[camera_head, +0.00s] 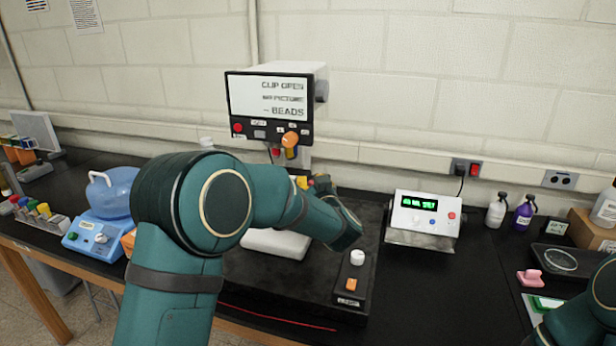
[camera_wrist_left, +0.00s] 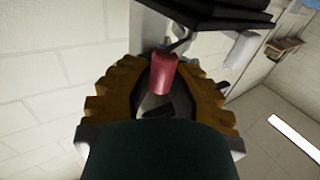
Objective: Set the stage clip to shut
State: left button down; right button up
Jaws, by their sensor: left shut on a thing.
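My left gripper (camera_head: 314,183) is beside the instrument, below its screen, with its yellow fingers partly hidden by my arm. In the left wrist view, the gripper (camera_wrist_left: 160,88) has its ribbed fingers on both sides of a red cylinder (camera_wrist_left: 163,73), and it is shut on it. The red cylinder looks like a handle, but I cannot tell whether it belongs to the stage clip. The clip itself is hidden or too small to make out. The instrument's screen (camera_head: 268,98) reads "CLIP OPEN", "NO PICTURE" and "BEADS". My right gripper is out of view.
A black base (camera_head: 290,300) carries a white knob (camera_head: 357,257) and an orange switch (camera_head: 351,285). A display box (camera_head: 423,215) stands to its right. Bottles (camera_head: 496,210) stand right. Bare bench lies between.

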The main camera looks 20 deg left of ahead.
pick_arm(q)
jog(key=y, duration=0.1)
jog(key=n+g+y+p, duration=0.1)
jog(key=w+n+g+y+p, duration=0.1)
jog(key=shift+d+r, duration=0.15)
jog(key=shift+d, duration=0.1)
jog(key=shift+w+n+g+y+p, duration=0.2)
jog(key=shift+n+g+y+p, duration=0.25)
jog(key=shift+n+g+y, duration=0.25)
jog(key=shift+w+n+g+y+p, duration=0.2)
jog(key=shift+n+g+y+p, duration=0.25)
jog(key=shift+n+g+y, duration=0.25)
jog(key=c, duration=0.9)
grip_release()
jog(key=shift+o, duration=0.2)
jog(key=v, duration=1.2)
